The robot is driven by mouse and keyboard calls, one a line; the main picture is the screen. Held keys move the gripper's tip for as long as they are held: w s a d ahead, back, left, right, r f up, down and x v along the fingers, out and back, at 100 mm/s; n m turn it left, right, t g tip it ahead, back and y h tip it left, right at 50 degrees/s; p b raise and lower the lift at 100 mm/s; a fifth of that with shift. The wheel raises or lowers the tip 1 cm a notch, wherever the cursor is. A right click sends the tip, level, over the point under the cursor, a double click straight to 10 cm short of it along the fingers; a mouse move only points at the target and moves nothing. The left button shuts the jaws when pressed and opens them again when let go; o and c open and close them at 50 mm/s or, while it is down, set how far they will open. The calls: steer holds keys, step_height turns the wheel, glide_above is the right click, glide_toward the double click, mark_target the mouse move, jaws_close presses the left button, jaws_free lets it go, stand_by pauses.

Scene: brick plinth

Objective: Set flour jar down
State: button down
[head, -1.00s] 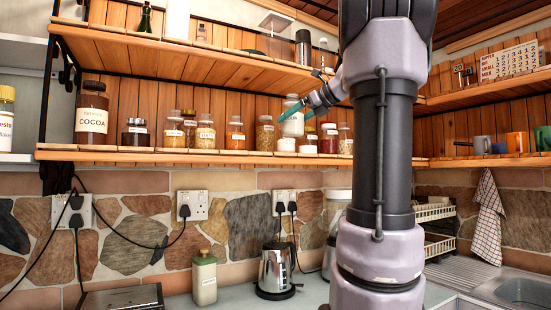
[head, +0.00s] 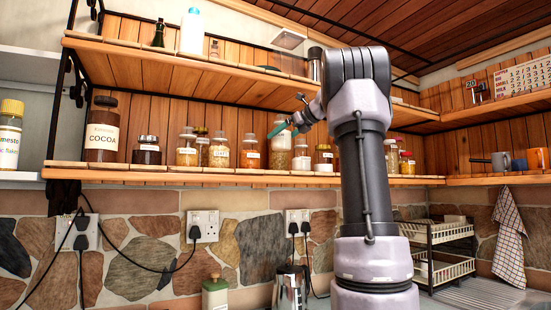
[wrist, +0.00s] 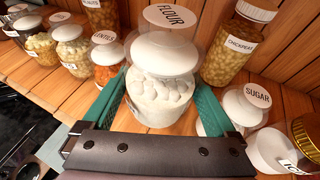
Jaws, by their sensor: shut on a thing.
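The flour jar (wrist: 158,98) is a clear jar of white powder with a white lid labelled FLOUR. In the wrist view it stands between the teal fingers of my gripper (wrist: 160,108), which is shut on it. In the head view the teal fingers (head: 284,129) and the pale flour jar (head: 281,141) are at the lower shelf (head: 215,178), in front of the chickpeas jar. The flour jar's base is hard to see, so I cannot tell whether it touches the shelf.
The chickpeas jar (wrist: 236,45) is close behind right, the sugar jar (wrist: 245,106) right, and the lentils jar (wrist: 107,58) left. More jars line the shelf, including cocoa (head: 102,133). The upper shelf (head: 200,57) hangs above. A kettle (head: 290,289) is on the counter below.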

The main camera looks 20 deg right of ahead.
mark_target(276, 137)
steer(key=shift+w+f, duration=0.85)
steer(key=shift+f, duration=0.3)
steer(key=shift+w+f, duration=0.8)
steer(key=shift+f, duration=0.35)
steer(key=shift+w+f, duration=0.85)
steer(key=shift+f, duration=0.3)
steer(key=shift+f, duration=0.1)
jaws_free()
steer(key=shift+f, duration=0.1)
